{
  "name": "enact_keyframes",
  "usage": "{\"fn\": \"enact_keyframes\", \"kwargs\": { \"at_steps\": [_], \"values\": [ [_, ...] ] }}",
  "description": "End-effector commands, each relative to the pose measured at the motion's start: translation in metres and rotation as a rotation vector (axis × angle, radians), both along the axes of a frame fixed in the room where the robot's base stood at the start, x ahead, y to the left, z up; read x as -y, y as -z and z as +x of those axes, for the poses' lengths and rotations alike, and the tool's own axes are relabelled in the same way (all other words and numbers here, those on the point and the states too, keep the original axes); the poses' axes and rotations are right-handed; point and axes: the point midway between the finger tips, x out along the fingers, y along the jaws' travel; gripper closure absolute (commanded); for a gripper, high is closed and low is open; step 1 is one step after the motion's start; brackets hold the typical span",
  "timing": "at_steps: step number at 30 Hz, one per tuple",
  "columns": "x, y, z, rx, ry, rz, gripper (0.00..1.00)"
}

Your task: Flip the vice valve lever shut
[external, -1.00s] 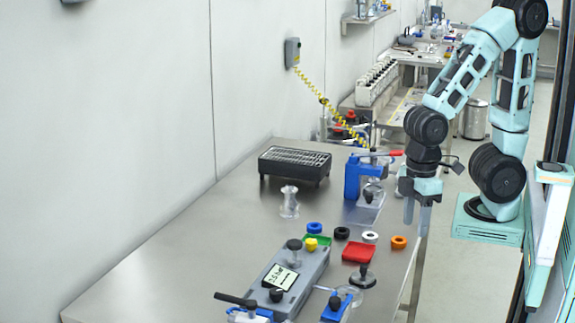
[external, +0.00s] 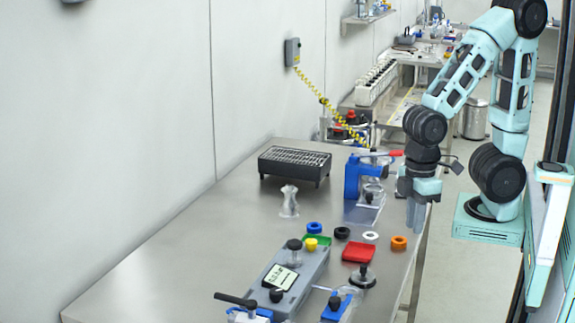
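The blue vice (external: 353,178) stands at the right edge of the bench, toward its far end. A lever with a red grip (external: 396,153) lies roughly level at the top of the vice and points right, toward my arm. My gripper (external: 416,226) hangs fingers-down at the bench's right edge, to the right of the vice and below the lever's height in the picture. Its fingers are close together and nothing shows between them. It appears apart from the lever. My wrist is close to the lever's end, and depth between them is hard to judge.
A black rack (external: 295,165) stands behind the vice to the left. A clear glass piece (external: 289,202), a red tray (external: 358,252), an orange ring (external: 399,243) and a grey device (external: 297,283) with a display occupy the nearer bench. The left bench surface is clear.

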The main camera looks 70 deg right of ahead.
Motion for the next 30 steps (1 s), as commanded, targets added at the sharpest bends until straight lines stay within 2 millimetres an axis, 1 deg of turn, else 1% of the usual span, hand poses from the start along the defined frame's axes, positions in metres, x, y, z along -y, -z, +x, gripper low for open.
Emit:
{"fn": "enact_keyframes", "kwargs": {
  "at_steps": [1, 2, 5, 8, 9, 11, 12, 14, 15, 17, 18, 20, 21, 24, 27, 30],
  "values": [
    [-0.004, -0.001, 0.004, -0.007, 0.010, 0.009, 0.96],
    [-0.008, -0.001, 0.008, -0.012, 0.018, 0.017, 1.00],
    [-0.027, -0.005, 0.027, -0.038, 0.065, 0.063, 1.00],
    [-0.053, -0.010, 0.058, -0.078, 0.135, 0.134, 1.00],
    [-0.065, -0.011, 0.073, -0.096, 0.168, 0.166, 1.00],
    [-0.081, -0.013, 0.098, -0.120, 0.219, 0.218, 1.00],
    [-0.090, -0.014, 0.115, -0.136, 0.254, 0.253, 1.00],
    [-0.103, -0.015, 0.141, -0.159, 0.307, 0.305, 1.00],
    [-0.111, -0.015, 0.159, -0.173, 0.343, 0.341, 1.00],
    [-0.121, -0.015, 0.186, -0.192, 0.395, 0.392, 1.00],
    [-0.126, -0.014, 0.204, -0.204, 0.429, 0.425, 1.00],
    [-0.132, -0.013, 0.229, -0.217, 0.475, 0.473, 1.00],
    [-0.135, -0.013, 0.245, -0.226, 0.504, 0.502, 1.00],
    [-0.138, -0.010, 0.277, -0.241, 0.563, 0.562, 1.00],
    [-0.140, -0.009, 0.299, -0.249, 0.602, 0.605, 1.00],
    [-0.140, -0.007, 0.311, -0.253, 0.625, 0.628, 1.00]
  ]
}}
